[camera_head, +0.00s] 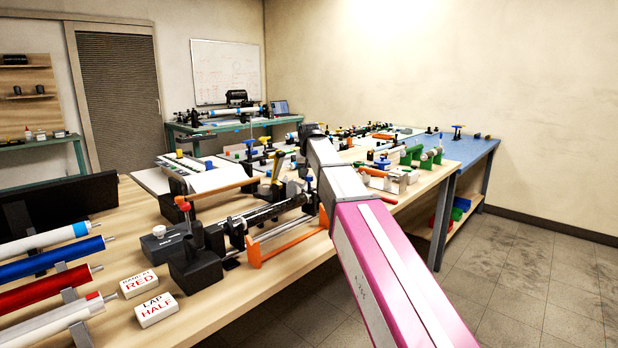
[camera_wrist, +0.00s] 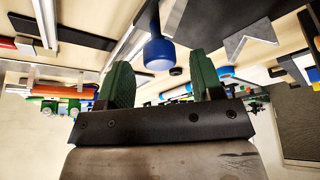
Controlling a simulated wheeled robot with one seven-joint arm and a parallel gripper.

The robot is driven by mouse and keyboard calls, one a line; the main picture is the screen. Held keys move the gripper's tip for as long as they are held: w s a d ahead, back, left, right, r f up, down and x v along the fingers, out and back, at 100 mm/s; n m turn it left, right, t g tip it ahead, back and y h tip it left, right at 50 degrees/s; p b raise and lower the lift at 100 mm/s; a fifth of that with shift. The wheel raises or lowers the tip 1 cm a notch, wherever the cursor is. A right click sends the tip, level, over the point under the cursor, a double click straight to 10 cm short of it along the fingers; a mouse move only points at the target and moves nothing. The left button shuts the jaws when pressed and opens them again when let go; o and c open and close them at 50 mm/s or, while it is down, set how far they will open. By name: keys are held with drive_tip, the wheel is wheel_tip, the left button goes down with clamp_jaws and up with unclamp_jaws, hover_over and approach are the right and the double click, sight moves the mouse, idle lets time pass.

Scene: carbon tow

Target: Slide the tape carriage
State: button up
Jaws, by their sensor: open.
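A round blue knob (camera_wrist: 158,55) on a dark stem shows in the wrist view, near the gap between my green fingers. It hangs from a pale rail (camera_wrist: 130,40) and looks like the handle of the tape carriage, though I cannot be sure. My gripper (camera_wrist: 161,66) is open, with the fingers well apart on either side of the knob's line. I cannot tell whether the knob lies between the fingertips or beyond them. In the head view my arm hides the fingers and most of what lies under them.
The wooden bench (camera_head: 240,292) is crowded with fixtures. A black clamp block (camera_head: 195,262) and an orange frame (camera_head: 285,243) stand left of my arm. Coloured rollers (camera_head: 50,290) and a white LAP HALF block (camera_head: 156,310) lie at front left. Floor (camera_head: 530,270) at right is clear.

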drive_tip(key=shift+x, duration=0.95)
clamp_jaws()
drive_tip(key=s+a, duration=1.5)
drive_tip(key=shift+s+a, duration=0.3)
drive_tip(key=shift+s, duration=0.05)
unclamp_jaws()
drive_tip(key=shift+s, duration=0.1)
drive_tip(key=v, duration=1)
drive_tip(key=shift+s+r, duration=0.2)
drive_tip(key=shift+r, duration=0.15)
